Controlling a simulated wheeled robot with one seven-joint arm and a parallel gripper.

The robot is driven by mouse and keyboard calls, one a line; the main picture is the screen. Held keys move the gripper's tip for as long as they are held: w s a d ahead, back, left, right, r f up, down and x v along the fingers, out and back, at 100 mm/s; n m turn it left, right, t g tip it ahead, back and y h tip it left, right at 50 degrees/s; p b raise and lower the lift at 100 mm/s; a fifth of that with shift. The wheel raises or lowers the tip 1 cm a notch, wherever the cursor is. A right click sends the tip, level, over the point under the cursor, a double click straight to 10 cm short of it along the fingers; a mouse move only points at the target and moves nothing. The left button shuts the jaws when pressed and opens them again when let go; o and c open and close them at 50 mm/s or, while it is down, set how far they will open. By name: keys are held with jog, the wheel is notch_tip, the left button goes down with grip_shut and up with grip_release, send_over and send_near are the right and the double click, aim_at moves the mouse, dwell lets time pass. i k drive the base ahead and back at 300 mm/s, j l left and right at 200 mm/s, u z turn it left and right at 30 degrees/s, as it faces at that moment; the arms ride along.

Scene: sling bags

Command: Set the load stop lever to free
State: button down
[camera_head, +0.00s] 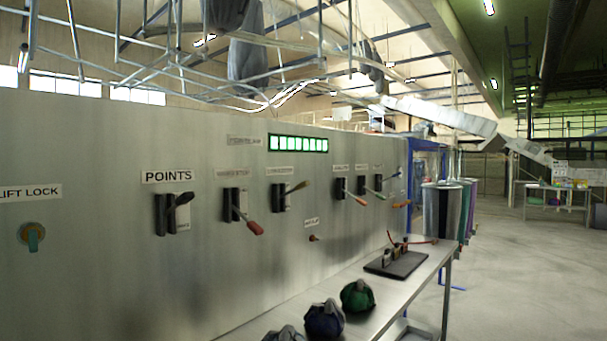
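A grey metal panel (110,255) carries a row of levers on dark mounting plates. Beside POINTS is a black-handled lever (180,199). My gripper is not in view.
A metal table (400,290) runs along the panel's right part, with a black device (397,263) and several dark rounded objects, one green (357,295). A LIFT LOCK knob (33,237) is at left. Hanging bags (441,212) stand beyond the table. Floor at right (530,290) is clear.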

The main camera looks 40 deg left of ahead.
aim_at(301, 186)
jog(key=i+u, duration=0.15)
jog(key=i, duration=0.5)
jog(key=i+l+u, duration=0.15)
jog(key=i, duration=0.5)
jog(key=i+j+u, duration=0.1)
jog(key=i+u, duration=0.15)
jog(key=u, duration=0.2)
jog(key=i+u, duration=0.25)
jog(key=u, duration=0.2)
jog(key=i+l+u, duration=0.1)
jog(key=i+u, duration=0.15)
jog(key=u, duration=0.2)
jog(key=i+u, duration=0.3)
jog(key=i+j+u, duration=0.1)
jog(key=u, duration=0.25)
jog(key=i+l, duration=0.05)
jog(key=i, duration=0.05)
